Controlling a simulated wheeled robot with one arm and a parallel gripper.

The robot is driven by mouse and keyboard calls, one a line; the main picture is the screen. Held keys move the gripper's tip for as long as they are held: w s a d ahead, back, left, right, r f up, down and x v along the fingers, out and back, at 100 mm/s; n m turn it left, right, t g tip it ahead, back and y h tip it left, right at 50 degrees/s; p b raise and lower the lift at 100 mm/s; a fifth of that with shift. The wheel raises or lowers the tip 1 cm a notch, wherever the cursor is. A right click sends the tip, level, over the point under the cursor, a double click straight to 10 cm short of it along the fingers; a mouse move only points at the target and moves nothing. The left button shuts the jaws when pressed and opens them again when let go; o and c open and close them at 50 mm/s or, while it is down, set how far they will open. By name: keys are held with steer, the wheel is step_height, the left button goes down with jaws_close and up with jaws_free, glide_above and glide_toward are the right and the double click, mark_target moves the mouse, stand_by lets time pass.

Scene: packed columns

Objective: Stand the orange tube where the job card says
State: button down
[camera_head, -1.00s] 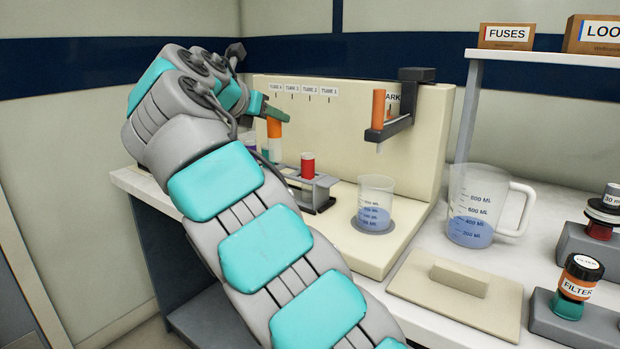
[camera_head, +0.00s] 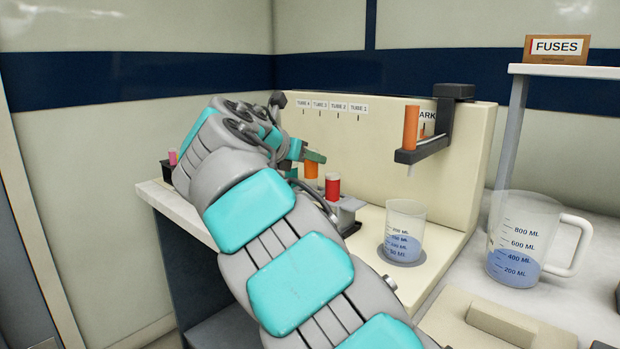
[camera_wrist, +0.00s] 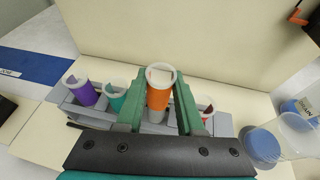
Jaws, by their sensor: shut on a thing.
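My gripper (camera_wrist: 160,100) is shut on the orange tube (camera_wrist: 160,92), one green finger on each side. The tube is upright, with a pale rim and a grey lower part. It is at the grey rack (camera_wrist: 75,112), between the teal tube (camera_wrist: 115,97) and the red tube (camera_wrist: 205,107); its lower end is hidden, so I cannot tell how deep it sits. A purple tube (camera_wrist: 84,92) stands at the rack's left. In the head view, the orange tube (camera_head: 311,168) shows just left of the red tube (camera_head: 332,187), and my arm hides most of the rack.
Labels TUBE 4 to TUBE 1 (camera_head: 331,106) run left to right on the cream back panel. A dark bracket (camera_head: 425,150) holds an orange cylinder above a beaker (camera_head: 404,232). A jug (camera_head: 525,240) stands right. A blue-edged card (camera_wrist: 35,66) lies left, unreadable.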

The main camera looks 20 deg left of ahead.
mark_target(307, 173)
steer(key=shift+f+b, duration=0.4)
steer(key=shift+f, duration=1.5)
steer(key=c, duration=0.5)
jaws_free()
steer(key=shift+f, duration=0.1)
steer(key=shift+s+r, duration=0.25)
steer(key=v, duration=1.1)
steer(key=shift+s+a, duration=0.1)
steer(key=shift+s, duration=0.15)
